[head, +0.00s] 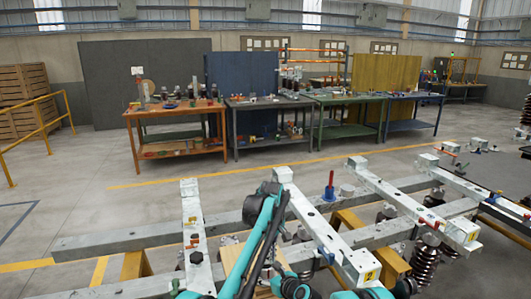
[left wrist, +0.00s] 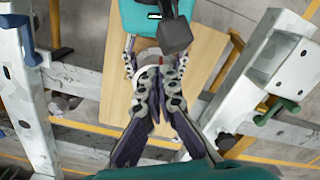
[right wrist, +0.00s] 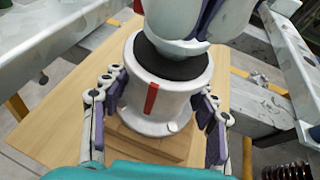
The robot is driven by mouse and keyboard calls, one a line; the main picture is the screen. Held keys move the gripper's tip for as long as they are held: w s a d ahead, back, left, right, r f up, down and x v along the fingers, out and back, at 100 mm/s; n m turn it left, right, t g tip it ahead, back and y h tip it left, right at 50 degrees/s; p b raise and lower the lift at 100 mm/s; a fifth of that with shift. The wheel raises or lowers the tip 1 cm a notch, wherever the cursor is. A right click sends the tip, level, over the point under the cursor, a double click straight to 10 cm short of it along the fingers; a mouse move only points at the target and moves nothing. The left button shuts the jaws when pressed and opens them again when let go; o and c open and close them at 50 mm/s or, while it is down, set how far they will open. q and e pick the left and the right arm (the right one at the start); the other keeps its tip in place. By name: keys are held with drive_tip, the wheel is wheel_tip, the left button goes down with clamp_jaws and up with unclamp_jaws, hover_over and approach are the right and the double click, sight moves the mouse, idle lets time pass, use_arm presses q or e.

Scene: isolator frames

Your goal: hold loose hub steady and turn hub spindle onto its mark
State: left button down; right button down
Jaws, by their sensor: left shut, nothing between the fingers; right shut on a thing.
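The loose hub (right wrist: 180,103) is a pale cylinder with a black top and a red upright stripe, upright on a wooden block (right wrist: 150,145) in the right wrist view. My right gripper (right wrist: 157,88) is shut on it, fingers on both sides. The spindle's mark cannot be made out.
A wooden board (left wrist: 115,85) lies below. A red-topped blue tool (head: 329,188) stands on a rail. Workbenches (head: 262,102) stand far back; floor lies open between.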

use_arm(q)
drive_tip(key=shift+f, duration=0.2)
drive_tip(key=shift+w+a, duration=0.2)
drive_tip(key=shift+w, duration=0.35)
idle(0.8)
drive_tip(key=shift+w+d, duration=0.1)
drive_tip(key=shift+d, duration=0.1)
idle(0.4)
drive_tip(key=shift+w+d, duration=0.25)
drive_tip(key=shift+d, duration=0.05)
drive_tip(key=shift+w+d, duration=0.25)
drive_tip(key=shift+w, duration=0.05)
drive_tip(key=shift+w+d, duration=0.1)
drive_tip(key=shift+w, duration=0.2)
drive_tip(key=shift+d, duration=0.15)
idle(0.4)
drive_tip(key=shift+s+d, duration=0.1)
drive_tip(key=shift+d, duration=0.15)
